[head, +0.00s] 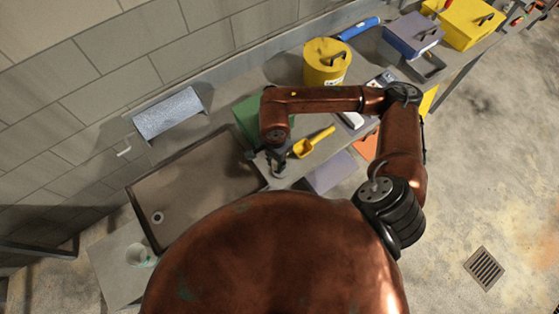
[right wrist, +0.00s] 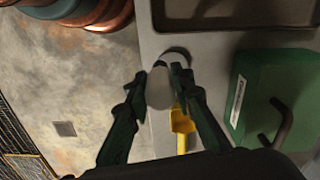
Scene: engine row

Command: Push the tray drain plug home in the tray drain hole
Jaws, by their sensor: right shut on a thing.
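The brown tray (head: 205,170) is a shallow basin set in the bench at left in the head view. Its drain hole (head: 157,217) shows as a pale ring with a dark centre near the tray's lower left. My right gripper (head: 277,166) is over the bench just right of the tray, far from the hole. In the right wrist view it is shut on a pale grey, rounded thing (right wrist: 160,90), which looks like the drain plug. The plug's lower end is hard to make out. The tray's edge (right wrist: 237,26) shows at the top there. My left gripper is not in view.
A green box (head: 247,119) and a yellow scoop (head: 314,143) lie close to my right gripper. A yellow canister (head: 327,62) stands behind. A pale cup (head: 140,255) stands by the tray's near left corner. The tray's inside looks empty.

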